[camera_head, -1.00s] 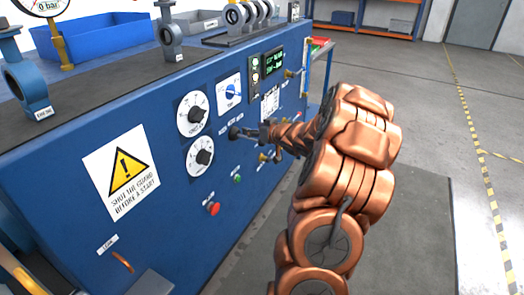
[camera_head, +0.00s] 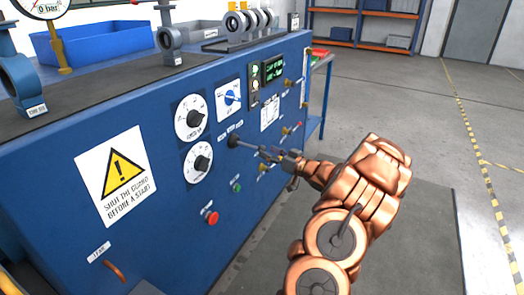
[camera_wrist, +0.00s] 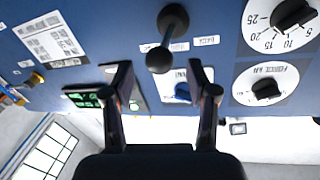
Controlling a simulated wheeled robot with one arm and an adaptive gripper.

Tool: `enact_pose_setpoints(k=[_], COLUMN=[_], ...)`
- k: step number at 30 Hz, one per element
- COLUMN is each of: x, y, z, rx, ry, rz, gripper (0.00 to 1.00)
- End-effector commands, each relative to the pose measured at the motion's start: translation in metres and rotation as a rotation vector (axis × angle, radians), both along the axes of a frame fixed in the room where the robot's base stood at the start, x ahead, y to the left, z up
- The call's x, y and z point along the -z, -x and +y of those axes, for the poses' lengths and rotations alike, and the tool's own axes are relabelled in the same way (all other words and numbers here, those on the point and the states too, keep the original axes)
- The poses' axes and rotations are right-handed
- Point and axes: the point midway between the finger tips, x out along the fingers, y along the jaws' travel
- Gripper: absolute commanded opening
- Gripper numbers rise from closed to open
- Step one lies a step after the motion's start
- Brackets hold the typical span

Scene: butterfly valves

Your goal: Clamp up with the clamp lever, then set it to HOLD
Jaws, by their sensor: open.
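The black lever with a round knob (camera_head: 234,140) sticks out of the blue panel, right of the lower dial, under a row of small labels too small to read. In the wrist view, which is upside down, its knob (camera_wrist: 160,60) lies near the gap between my fingertips, and its stem runs to a round black base. My gripper (camera_head: 268,153) is open in front of the panel; both fingers show apart in the wrist view (camera_wrist: 158,72). I see no finger touching the knob. The lever's exact setting is hard to read.
Two white dials (camera_head: 191,117) and a blue selector switch (camera_head: 231,97) are left of and above the lever. A green display (camera_head: 273,69) is at upper right. A red button (camera_head: 210,217) and small knobs (camera_head: 263,168) sit below. Open floor lies to the right.

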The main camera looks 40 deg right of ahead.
Motion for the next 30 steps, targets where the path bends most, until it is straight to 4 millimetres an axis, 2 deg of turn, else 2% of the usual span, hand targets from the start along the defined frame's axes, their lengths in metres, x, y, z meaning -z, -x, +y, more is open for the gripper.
enact_pose_setpoints(k=[3, 10, 23, 30], x=[0.001, 0.001, 0.0, 0.0], y=[-0.015, -0.033, -0.038, -0.038], z=[0.002, 0.003, 0.003, 0.003], rx=[0.0, 0.002, 0.003, 0.003], ry=[-0.002, 0.0, 0.0, 0.0], rz=[0.001, 0.001, 0.001, 0.001], gripper=[0.58, 0.58, 0.58, 0.34])
